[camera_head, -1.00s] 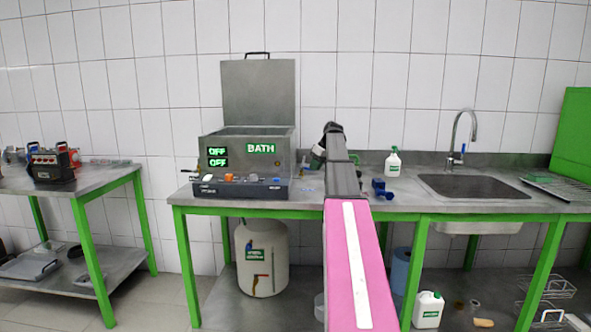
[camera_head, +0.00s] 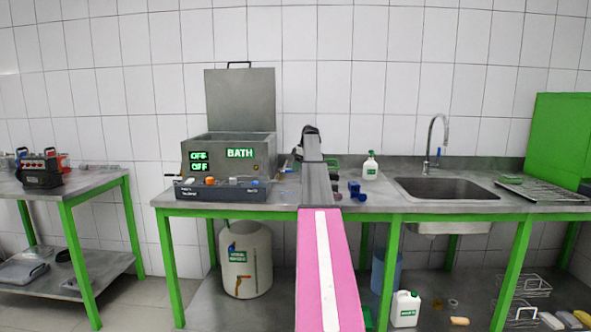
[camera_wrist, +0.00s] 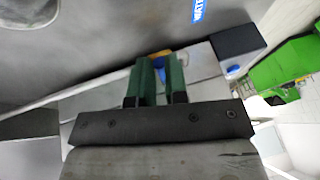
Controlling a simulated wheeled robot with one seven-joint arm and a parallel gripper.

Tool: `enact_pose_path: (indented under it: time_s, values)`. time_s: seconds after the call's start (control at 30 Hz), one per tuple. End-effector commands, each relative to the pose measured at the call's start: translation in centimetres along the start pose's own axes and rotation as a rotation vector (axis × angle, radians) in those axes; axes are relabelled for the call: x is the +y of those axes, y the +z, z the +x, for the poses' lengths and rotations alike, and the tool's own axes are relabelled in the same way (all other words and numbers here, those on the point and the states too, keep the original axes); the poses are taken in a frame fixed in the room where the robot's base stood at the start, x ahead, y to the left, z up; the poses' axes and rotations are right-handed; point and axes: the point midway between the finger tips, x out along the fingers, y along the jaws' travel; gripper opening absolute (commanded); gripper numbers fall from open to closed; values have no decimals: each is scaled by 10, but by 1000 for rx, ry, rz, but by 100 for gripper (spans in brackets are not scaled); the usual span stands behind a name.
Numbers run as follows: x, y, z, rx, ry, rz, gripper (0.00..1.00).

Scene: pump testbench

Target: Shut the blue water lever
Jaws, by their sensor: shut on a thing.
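My gripper (camera_wrist: 160,82) shows in the wrist view with its two green fingers close together. A small blue piece, the water lever (camera_wrist: 161,75), shows between the fingertips, with a yellow-orange bit above it. My gripper is shut on this lever, and the fingers hide most of it. A blue WATER label (camera_wrist: 198,10) is on the grey metal surface above. In the head view the bath (camera_head: 228,154) stands on the table left of my arm. My arm hides most of my gripper there, and I cannot make out the lever.
The steel table (camera_head: 345,206) has a blue object (camera_head: 356,190) and a white bottle (camera_head: 370,167) right of my arm. A sink (camera_head: 445,190) with a tap is further right. A white tank (camera_head: 246,260) stands below the table. The bath's lid is up.

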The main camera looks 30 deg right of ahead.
Motion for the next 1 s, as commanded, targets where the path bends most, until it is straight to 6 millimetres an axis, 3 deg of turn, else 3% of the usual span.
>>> enact_pose_path:
  time_s: [0.4,0.43,0.5,1.0]
  values:
    - [2,-1,0,-2,-1,-8,0]
    - [2,-1,0,-2,0,-8,17]
    - [2,-1,0,-2,-1,-7,40]
    - [2,-10,-8,-2,-1,-7,40]
